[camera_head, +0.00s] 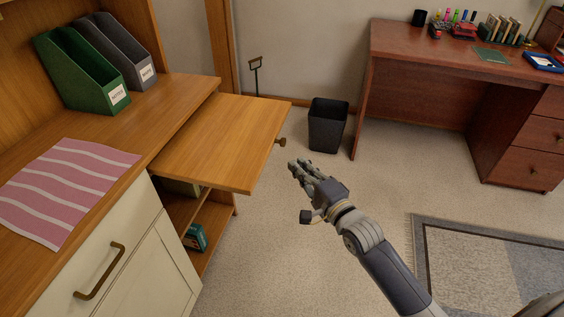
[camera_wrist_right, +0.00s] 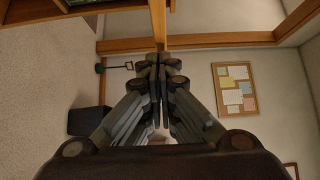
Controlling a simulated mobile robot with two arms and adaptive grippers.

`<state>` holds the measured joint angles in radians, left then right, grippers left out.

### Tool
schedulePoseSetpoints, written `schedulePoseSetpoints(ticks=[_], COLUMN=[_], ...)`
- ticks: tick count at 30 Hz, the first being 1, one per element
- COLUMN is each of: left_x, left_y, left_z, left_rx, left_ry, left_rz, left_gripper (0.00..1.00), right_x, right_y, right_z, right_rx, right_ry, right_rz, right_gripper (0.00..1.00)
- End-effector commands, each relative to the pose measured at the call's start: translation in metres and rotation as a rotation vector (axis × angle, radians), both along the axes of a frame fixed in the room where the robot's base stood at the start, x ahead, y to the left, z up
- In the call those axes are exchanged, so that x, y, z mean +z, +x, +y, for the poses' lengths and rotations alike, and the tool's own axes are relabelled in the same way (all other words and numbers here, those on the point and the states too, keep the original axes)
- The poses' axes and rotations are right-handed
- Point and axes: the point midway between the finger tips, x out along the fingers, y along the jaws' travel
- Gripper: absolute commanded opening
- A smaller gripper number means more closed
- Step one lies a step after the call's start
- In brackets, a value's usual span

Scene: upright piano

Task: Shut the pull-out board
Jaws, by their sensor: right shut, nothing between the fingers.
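The pull-out board (camera_head: 222,142) is a flat wooden panel that sticks out to the right from under the top of the wooden cabinet. A small dark knob (camera_head: 281,141) sits on its front edge. In the right wrist view a strip of wood, likely the board's edge (camera_wrist_right: 158,24), runs up from just beyond the fingertips. My right gripper (camera_head: 296,165) is shut and empty. In the head view it is just right of the board's front edge and below the knob, with a small gap in the picture; I cannot tell whether it touches. My left gripper is not in view.
A pink striped cloth (camera_head: 64,188) and two file holders, green (camera_head: 82,75) and grey (camera_head: 119,52), are on the cabinet top. A black bin (camera_head: 327,126) stands on the floor beyond the board. A reddish desk (camera_head: 420,75) is at the right.

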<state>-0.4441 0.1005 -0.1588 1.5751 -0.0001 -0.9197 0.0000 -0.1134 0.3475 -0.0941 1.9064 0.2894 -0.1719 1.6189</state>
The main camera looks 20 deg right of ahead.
Motion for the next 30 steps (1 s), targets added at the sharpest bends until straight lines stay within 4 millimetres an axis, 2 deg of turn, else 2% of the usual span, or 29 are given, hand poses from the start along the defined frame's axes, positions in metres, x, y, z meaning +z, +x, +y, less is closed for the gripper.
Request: schedulePoseSetpoints(ticks=[3, 10, 15, 26, 30], left_x=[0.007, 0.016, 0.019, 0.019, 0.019], left_y=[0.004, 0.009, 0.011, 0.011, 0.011], left_z=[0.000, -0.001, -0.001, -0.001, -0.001], left_rx=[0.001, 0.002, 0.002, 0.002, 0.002], left_ry=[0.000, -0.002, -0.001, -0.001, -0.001], left_rz=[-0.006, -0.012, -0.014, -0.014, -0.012], left_gripper=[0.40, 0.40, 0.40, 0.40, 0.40], right_x=[0.000, 0.000, 0.000, 0.000, 0.000], right_y=[0.018, 0.036, 0.040, 0.040, 0.048], right_z=[0.003, 0.030, 0.036, 0.037, 0.037], right_rx=[0.000, 0.000, 0.000, 0.000, 0.000], right_ry=[0.001, 0.001, 0.000, -0.001, 0.000], right_rz=[-0.003, -0.001, 0.001, 0.001, 0.000], right_gripper=[0.00, 0.00, 0.00, 0.00, 0.00])
